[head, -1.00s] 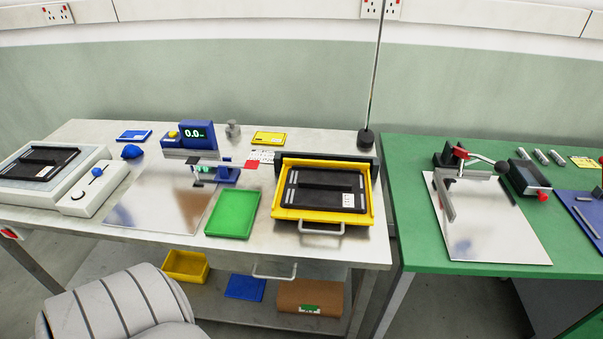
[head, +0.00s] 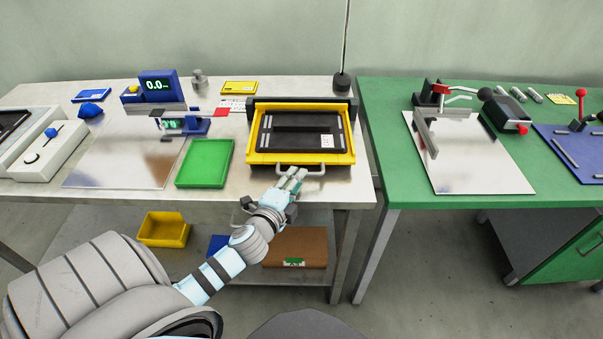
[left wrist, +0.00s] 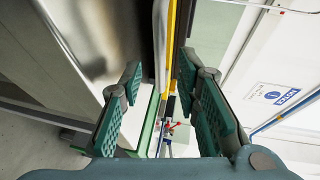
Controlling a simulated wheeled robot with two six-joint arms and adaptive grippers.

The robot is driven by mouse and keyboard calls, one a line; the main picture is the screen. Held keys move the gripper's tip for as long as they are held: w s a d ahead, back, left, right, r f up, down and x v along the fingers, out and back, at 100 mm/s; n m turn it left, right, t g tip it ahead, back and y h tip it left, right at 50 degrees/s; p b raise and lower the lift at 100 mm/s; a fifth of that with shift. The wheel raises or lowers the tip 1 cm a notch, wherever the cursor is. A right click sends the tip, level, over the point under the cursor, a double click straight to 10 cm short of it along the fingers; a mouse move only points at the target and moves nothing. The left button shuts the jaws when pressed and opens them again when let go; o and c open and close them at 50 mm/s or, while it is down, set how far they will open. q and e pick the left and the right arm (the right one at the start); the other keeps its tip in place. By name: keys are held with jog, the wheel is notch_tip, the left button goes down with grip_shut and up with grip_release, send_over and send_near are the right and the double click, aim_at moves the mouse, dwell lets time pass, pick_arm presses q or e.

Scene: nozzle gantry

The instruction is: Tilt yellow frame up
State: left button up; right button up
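The yellow frame (head: 348,152) lies flat on the grey metal table, around a dark panel with a white label. A dark bar (head: 300,103) runs along its back edge. A grey handle (head: 315,172) sticks out from its front. My left gripper (head: 291,180) is at the left part of this handle, partly covering it. In the left wrist view, the fingers of my left gripper (left wrist: 160,82) are open, with the grey handle (left wrist: 160,45) showing between them and the yellow frame edge (left wrist: 171,50) beside it. Contact cannot be told. My right gripper is not in view.
A green tray (head: 205,163) and a shiny plate (head: 115,160) lie left of the frame. A thin upright pole (head: 345,45) stands behind its right corner. A green table (head: 400,185) adjoins at right. A shelf below holds a yellow bin (head: 165,229) and brown box (head: 300,247).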

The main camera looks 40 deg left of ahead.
pick_arm(q)
jog(key=x, duration=0.4)
jog(key=shift+w, duration=0.1)
jog(key=shift+c, duration=0.4)
grip_shut()
